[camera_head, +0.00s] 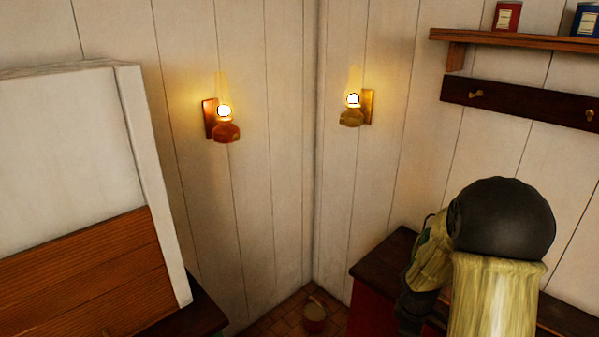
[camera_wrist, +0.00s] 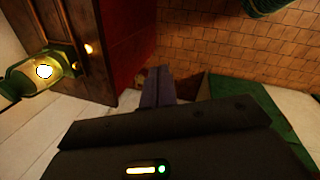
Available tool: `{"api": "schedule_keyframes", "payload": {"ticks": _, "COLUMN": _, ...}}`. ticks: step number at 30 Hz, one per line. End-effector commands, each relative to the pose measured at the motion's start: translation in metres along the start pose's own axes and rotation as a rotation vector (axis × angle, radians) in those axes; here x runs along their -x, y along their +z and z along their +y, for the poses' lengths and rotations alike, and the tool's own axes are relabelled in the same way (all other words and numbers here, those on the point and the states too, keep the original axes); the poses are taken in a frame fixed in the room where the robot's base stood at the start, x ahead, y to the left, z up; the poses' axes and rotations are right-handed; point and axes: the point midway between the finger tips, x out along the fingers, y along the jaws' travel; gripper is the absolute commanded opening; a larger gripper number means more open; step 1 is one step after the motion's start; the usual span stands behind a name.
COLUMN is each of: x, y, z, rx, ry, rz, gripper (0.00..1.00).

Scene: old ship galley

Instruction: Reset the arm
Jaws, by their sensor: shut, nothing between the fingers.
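My arm is in the right part of the head view, bent, with a black rounded joint and a pale yellow-green link. It is in front of a dark-topped red counter (camera_head: 385,255). The far end of the arm points down and is partly hidden behind its own links. In the wrist view my gripper (camera_wrist: 157,82) is shut, its fingers together with nothing between them. Beyond the fingertips are a red panel (camera_wrist: 138,45) and the brick-tiled floor (camera_wrist: 205,45). I cannot tell whether the gripper touches anything.
Two lit oil lamps hang near the corner, left (camera_head: 226,122) and right (camera_head: 352,110). A shelf (camera_head: 520,39) with a red tin (camera_head: 508,16) and a blue tin (camera_head: 586,20) is above a hook rail (camera_head: 515,101). A white-and-wood unit (camera_head: 75,160) fills the left.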

Motion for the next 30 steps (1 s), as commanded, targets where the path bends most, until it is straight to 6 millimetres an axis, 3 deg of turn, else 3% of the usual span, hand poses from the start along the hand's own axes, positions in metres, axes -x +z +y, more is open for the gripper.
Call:
{"api": "schedule_keyframes", "payload": {"ticks": 1, "x": 0.018, "y": -0.006, "z": -0.011, "rx": -0.092, "ry": 0.004, "rz": 0.011, "gripper": 0.00}}
{"api": "schedule_keyframes", "payload": {"ticks": 6, "x": 0.064, "y": -0.022, "z": -0.055, "rx": -0.449, "ry": -0.015, "rz": 0.055, "gripper": 0.00}}
{"api": "schedule_keyframes", "payload": {"ticks": 12, "x": 0.107, "y": -0.033, "z": -0.110, "rx": -0.855, "ry": -0.070, "rz": 0.112, "gripper": 0.00}}
{"api": "schedule_keyframes", "payload": {"ticks": 15, "x": 0.119, "y": -0.036, "z": -0.130, "rx": -0.997, "ry": -0.101, "rz": 0.129, "gripper": 0.00}}
{"api": "schedule_keyframes", "payload": {"ticks": 19, "x": 0.124, "y": -0.036, "z": -0.141, "rx": -1.076, "ry": -0.121, "rz": 0.135, "gripper": 0.00}}
{"api": "schedule_keyframes", "payload": {"ticks": 30, "x": 0.124, "y": -0.036, "z": -0.141, "rx": -1.079, "ry": -0.121, "rz": 0.135, "gripper": 0.00}}
